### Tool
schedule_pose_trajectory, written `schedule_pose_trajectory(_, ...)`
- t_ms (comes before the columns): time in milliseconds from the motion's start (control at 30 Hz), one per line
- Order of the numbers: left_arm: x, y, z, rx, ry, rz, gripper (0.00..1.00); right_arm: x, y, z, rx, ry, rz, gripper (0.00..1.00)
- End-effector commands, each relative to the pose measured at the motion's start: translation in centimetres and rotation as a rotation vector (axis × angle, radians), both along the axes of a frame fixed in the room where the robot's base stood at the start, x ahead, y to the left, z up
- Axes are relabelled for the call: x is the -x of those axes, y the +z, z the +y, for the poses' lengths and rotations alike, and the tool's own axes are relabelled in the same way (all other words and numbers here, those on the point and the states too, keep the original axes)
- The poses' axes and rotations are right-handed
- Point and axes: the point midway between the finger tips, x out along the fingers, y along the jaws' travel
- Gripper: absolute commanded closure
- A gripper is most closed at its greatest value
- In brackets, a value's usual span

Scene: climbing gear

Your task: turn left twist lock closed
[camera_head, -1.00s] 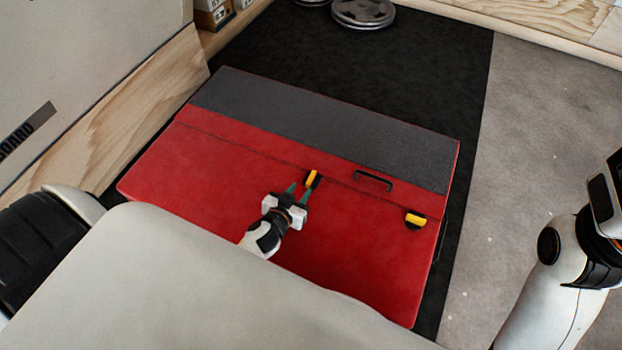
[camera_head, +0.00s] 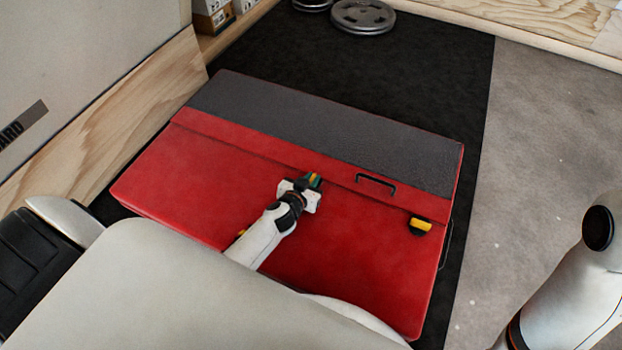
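A large red case with a grey top panel (camera_head: 330,132) lies on the dark mat. My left gripper (camera_head: 316,181) is at the case's front seam, with its green fingertips close together around the yellow left twist lock (camera_head: 317,182). The fingers and gripper body hide most of this lock, so its exact angle is hard to read. The right twist lock (camera_head: 420,226), yellow on black, sits clear to the right on the same seam. Only a link of my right arm shows at the right edge; its gripper is out of view.
A black carry handle (camera_head: 376,184) stands out between the two locks. A small yellow patch (camera_head: 240,233) shows beside my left forearm; I cannot tell what it is. Metal weight plates (camera_head: 362,16) lie at the back. Wooden panels border the left and back. Grey floor is open at right.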

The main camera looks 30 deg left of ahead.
Motion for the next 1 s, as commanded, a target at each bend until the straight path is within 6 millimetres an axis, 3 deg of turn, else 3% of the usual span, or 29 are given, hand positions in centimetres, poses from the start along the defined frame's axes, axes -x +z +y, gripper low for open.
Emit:
schedule_pose_trajectory(100,0.0,0.0,0.0,0.000,0.000,0.000,1.00,0.0,0.0,0.0,0.000,0.000,-0.001,1.00)
schedule_pose_trajectory(467,0.0,0.2,0.1,-0.003,-0.043,0.000,1.00,-0.1,0.4,-0.1,-0.003,0.001,0.003,1.00)
schedule_pose_trajectory(600,0.0,0.3,0.2,-0.005,-0.114,0.001,1.00,-1.3,-0.7,-0.1,-0.001,0.000,0.057,1.00)
schedule_pose_trajectory(1000,-0.1,0.2,0.4,-0.009,-0.462,0.002,1.00,-2.5,-2.0,-0.3,-0.008,0.006,0.133,1.00)
